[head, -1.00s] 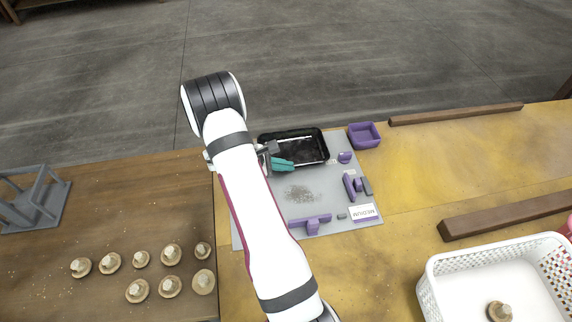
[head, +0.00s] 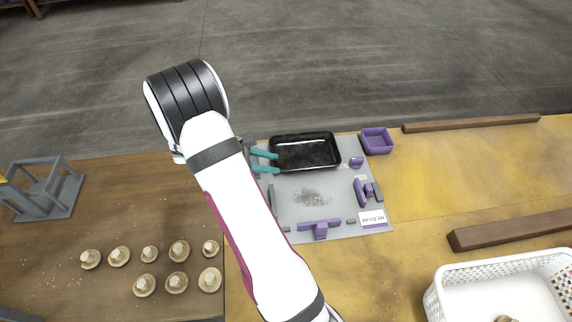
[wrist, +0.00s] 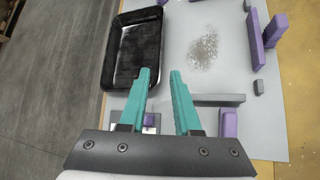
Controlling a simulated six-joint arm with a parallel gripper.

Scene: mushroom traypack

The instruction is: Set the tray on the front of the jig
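The black tray (head: 305,135) sits upright and empty at the far end of the grey jig board (head: 345,205); it also shows at upper left in the wrist view (wrist: 108,80). Purple blocks (head: 320,229) stand on the board's near and right sides. My gripper (head: 269,161) has teal fingers and is at the tray's left end in the head view.
A small purple bin (head: 377,133) stands right of the tray. A white "MEDIUM" label (head: 373,217) lies on the board. Several mushrooms (head: 179,250) stand on the brown table at left. A white basket (head: 440,298) is at lower right. Wooden bars (head: 470,123) lie on the yellow table.

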